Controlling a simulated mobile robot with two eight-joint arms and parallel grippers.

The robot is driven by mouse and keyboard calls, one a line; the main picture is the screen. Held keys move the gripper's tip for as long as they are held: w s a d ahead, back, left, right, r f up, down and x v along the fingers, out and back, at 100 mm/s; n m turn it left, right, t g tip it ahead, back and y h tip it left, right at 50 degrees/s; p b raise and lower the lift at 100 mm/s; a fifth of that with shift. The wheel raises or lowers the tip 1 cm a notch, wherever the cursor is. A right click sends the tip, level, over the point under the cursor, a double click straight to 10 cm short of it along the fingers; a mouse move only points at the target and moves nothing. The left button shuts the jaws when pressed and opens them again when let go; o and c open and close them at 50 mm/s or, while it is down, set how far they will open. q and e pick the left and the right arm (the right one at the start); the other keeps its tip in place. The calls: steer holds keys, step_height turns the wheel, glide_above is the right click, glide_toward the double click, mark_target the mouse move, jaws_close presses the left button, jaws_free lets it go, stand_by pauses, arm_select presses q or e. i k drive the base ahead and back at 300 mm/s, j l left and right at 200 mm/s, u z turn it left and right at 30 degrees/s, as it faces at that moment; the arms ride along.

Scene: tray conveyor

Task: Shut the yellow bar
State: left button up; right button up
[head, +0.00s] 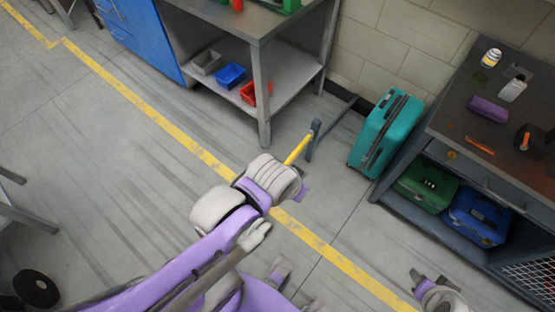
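The yellow bar (297,149) is a short piece that runs down and left from a dark grey post (314,140). Its lower end is hidden behind my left wrist. My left gripper (304,191) is close below the bar; the wrist covers most of it, with only a purple part showing. I cannot tell whether it touches the bar or whether it is open. My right gripper (428,281) is at the lower right, away from the bar, with its fingertips apart and nothing seen between them.
A dark rail (340,114) runs behind the post towards the wall. A teal suitcase (385,133) stands right of it. A workbench (264,95) with bins is behind, and a dark table (440,120) is at the right.

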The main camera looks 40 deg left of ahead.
mark_target(296, 151)
steer(key=k+j, duration=0.1)
steer(key=j, duration=0.35)
steer(key=k+j+z, duration=0.1)
steer(key=j, duration=0.35)
steer(key=k+j+z, duration=0.1)
steer(key=j, duration=0.3)
steer(key=k+j, duration=0.25)
steer(key=j, duration=0.15)
steer(key=k+j+z, duration=0.1)
steer(key=j, duration=0.35)
steer(key=k+j, duration=0.2)
steer(key=j, duration=0.2)
steer(key=k+j+z, duration=0.15)
steer(key=j, duration=0.25)
steer(key=i+j+z, duration=0.3)
steer(key=j, duration=0.3)
steer(key=i+j+z, duration=0.2)
steer(key=j, duration=0.15)
steer(key=k+l+z, duration=0.15)
steer(key=i+l, duration=0.05)
